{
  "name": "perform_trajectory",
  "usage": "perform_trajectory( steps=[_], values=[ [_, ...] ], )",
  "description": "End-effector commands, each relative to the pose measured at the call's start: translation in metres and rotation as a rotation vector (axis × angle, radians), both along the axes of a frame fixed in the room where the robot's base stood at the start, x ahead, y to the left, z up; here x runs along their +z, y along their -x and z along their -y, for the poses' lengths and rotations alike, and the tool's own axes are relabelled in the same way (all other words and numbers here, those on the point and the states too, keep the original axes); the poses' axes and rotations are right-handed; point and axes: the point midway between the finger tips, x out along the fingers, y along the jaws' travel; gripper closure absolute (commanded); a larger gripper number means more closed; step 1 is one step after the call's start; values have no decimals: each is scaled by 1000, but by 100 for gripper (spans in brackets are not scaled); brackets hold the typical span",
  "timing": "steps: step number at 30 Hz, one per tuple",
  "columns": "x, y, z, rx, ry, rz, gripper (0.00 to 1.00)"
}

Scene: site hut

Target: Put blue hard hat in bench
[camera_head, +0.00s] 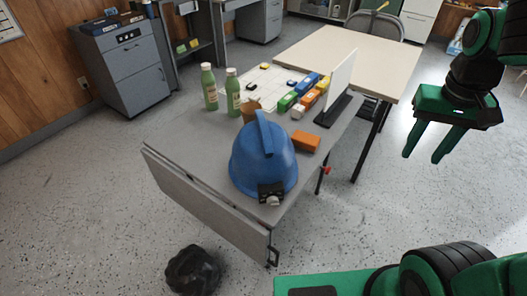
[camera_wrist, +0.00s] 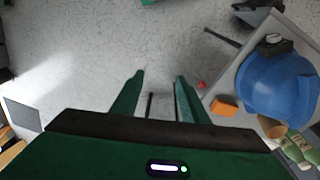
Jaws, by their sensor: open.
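A blue hard hat (camera_head: 262,160) with a dark headlamp at its front sits on the near end of a grey table (camera_head: 200,137). It also shows at the right of the wrist view (camera_wrist: 276,86). My gripper (camera_head: 422,157) is open and empty, in the air to the right of the table and apart from the hat. Its two fingers show in the wrist view (camera_wrist: 158,95) with only floor and a thin dark leg between them. I cannot tell which piece of furniture is the bench.
An orange block (camera_head: 306,140), a brown cup (camera_head: 250,110), green bottles (camera_head: 209,88) and several coloured blocks (camera_head: 300,95) crowd the table by the hat. A white panel (camera_head: 341,82) stands upright there. A beige table (camera_head: 350,52) adjoins behind. A black bag (camera_head: 192,271) lies on the floor.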

Motion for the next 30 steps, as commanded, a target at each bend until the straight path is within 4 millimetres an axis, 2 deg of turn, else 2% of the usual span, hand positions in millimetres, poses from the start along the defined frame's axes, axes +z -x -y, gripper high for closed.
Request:
perform_trajectory(
  steps=[1,3,5,9,12,15,18,21,23,26,30],
  values=[
    [5,-23,-19,56,15,19,60],
    [11,-51,-44,111,30,50,60],
    [17,-72,-70,161,40,79,60],
    [28,-113,-142,276,47,149,60],
    [35,-131,-199,356,41,195,60],
    [41,-140,-250,421,29,236,60],
    [44,-143,-290,468,15,266,60],
    [46,-142,-316,497,4,283,60],
    [46,-142,-325,507,1,290,60],
    [39,-145,-331,514,0,291,60],
    [19,-152,-332,514,0,291,60]
  ],
)
